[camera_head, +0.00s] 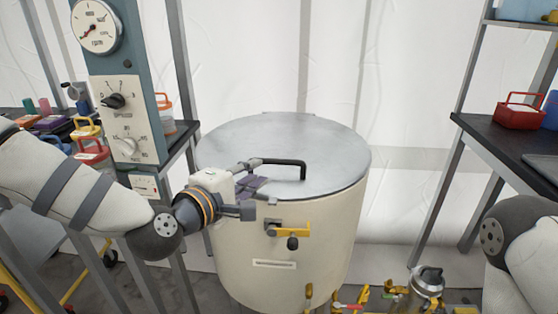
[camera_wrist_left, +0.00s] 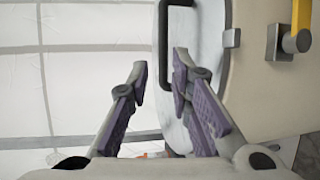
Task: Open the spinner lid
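The spinner is a cream drum (camera_head: 285,245) with a closed round grey metal lid (camera_head: 330,150). A black bar handle (camera_head: 288,162) stands on the lid. My left gripper (camera_head: 258,174) is over the lid's front left, close to the handle's left end. The handle (camera_wrist_left: 178,50) lies just beyond the tip of the right finger there. My right gripper is out of view.
A blue-grey control panel (camera_head: 140,60) with a gauge and dials stands left of the drum. A black shelf (camera_head: 500,150) with a red basket (camera_head: 520,112) is at the right. Small valves and a metal canister (camera_head: 427,284) are at the drum's lower right.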

